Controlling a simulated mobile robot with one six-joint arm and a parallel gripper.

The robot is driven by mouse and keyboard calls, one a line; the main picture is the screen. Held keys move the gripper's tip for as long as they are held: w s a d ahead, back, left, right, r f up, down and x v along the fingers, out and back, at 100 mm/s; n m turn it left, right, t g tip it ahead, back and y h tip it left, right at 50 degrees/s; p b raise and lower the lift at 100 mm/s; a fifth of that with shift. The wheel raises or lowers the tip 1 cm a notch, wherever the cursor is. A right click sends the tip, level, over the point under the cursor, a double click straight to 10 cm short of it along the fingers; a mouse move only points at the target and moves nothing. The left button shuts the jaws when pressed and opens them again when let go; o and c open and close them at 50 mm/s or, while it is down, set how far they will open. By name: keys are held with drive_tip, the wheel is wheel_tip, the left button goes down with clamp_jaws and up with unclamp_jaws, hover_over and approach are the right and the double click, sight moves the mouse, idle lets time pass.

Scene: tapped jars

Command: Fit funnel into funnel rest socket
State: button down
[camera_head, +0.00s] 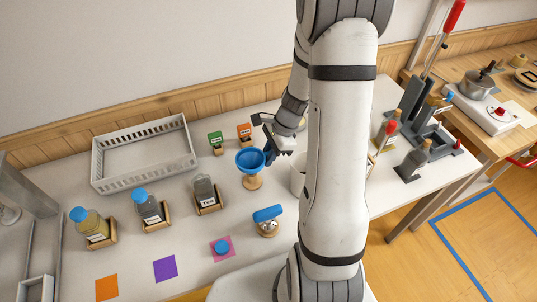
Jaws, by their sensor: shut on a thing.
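The blue funnel (250,161) is near the middle of the table, upright with its wide mouth up. My gripper (267,148) is shut on the funnel at its right rim. A small wooden rest (252,183) stands directly below the funnel. The funnel's lower end meets the top of the rest in this view; I cannot tell whether it sits in the socket or is just above it. My white arm comes down on the right and hides part of the table behind it.
Left of the rest, jars in wooden holders stand in a row, the nearest being a grey jar (206,195). Green (216,142) and orange (245,133) labelled items stand behind. A blue-topped stand (267,220) is in front. A white basket (145,153) is at the back left.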

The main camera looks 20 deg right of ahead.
drive_tip(key=c, duration=1.3)
unclamp_jaws()
drive_tip(key=shift+d+r, duration=0.1)
drive_tip(key=shift+r, duration=0.15)
drive_tip(key=shift+p+v, duration=1.7)
drive_tip(key=shift+v, duration=0.2)
drive_tip(key=shift+r, duration=0.1)
drive_tip(key=shift+d, duration=0.1)
drive_tip(key=v, duration=0.7)
drive_tip(key=shift+r, duration=0.4)
drive_tip(key=shift+d, duration=0.1)
